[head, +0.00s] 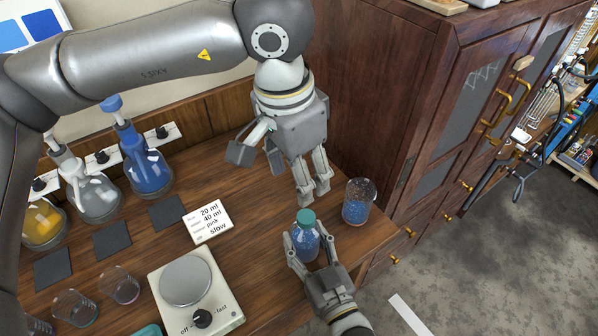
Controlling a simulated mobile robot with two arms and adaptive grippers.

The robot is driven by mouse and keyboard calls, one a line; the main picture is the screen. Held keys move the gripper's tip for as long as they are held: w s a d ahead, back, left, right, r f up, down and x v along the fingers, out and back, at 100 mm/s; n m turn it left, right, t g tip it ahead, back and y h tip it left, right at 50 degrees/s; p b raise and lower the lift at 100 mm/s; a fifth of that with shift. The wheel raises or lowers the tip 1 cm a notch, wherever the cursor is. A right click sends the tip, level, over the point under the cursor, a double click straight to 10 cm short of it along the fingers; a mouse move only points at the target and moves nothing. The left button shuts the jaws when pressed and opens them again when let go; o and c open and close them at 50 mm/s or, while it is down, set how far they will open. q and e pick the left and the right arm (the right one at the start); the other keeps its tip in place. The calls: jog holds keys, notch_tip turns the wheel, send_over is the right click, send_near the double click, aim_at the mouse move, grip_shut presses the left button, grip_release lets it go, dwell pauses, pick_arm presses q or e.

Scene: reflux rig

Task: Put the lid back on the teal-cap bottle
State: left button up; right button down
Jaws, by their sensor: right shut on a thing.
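The teal-cap bottle (306,243) stands upright near the right front edge of the wooden table and has blue contents. Its teal lid (306,217) sits on the bottle's mouth; how tightly, I cannot tell. My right gripper (307,248) comes from the bottom of the head view and is shut on the bottle, one finger on each side. My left gripper (278,170) is above and behind the bottle, fingers apart, with nothing seen between them. It is clear of the lid.
A white stirrer plate (197,290) and a label card (208,221) are to the left. Flasks (147,165) line the back left. A wooden cabinet (400,100) rises behind the beaker.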

jog(key=c, duration=0.5)
grip_release()
jog(key=shift+c, duration=0.2)
jog(key=v, duration=1.2)
